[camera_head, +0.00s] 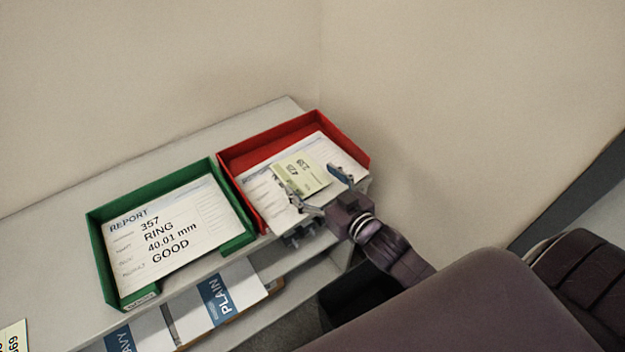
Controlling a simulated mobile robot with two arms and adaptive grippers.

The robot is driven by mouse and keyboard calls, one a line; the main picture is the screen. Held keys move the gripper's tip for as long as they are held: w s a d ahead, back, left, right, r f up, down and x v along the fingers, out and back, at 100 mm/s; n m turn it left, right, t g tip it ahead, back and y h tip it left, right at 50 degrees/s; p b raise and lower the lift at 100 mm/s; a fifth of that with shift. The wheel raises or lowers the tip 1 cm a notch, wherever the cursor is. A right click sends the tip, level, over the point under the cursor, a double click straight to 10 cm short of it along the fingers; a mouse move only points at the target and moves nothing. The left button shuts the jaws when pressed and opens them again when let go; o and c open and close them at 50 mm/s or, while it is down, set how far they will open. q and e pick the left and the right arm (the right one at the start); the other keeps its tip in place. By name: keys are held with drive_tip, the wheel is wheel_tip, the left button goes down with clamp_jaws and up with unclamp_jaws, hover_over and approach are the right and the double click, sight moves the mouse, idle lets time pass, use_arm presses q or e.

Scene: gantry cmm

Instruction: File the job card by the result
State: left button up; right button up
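A pale yellow-green card (302,173) with printed numbers lies on the white sheets in the red tray (257,154). My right gripper (312,182) is over the near side of the red tray, its fingers spread on either side of the card's near part. It looks open, and whether it touches the card I cannot tell. The green tray (97,243), left of the red one, holds a report sheet (168,235) reading 357, RING, 40.01 mm, GOOD. My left gripper is not in view.
Both trays stand on a grey shelf unit (40,228) against the wall. Below them, a lower shelf holds items labelled PLAIN (224,292) and another partly hidden label. Another pale card (12,338) is cut off at the lower left.

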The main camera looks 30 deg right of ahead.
drive_tip(key=shift+o, duration=1.2)
drive_tip(key=v, duration=1.2)
drive_tip(key=shift+s, duration=0.1)
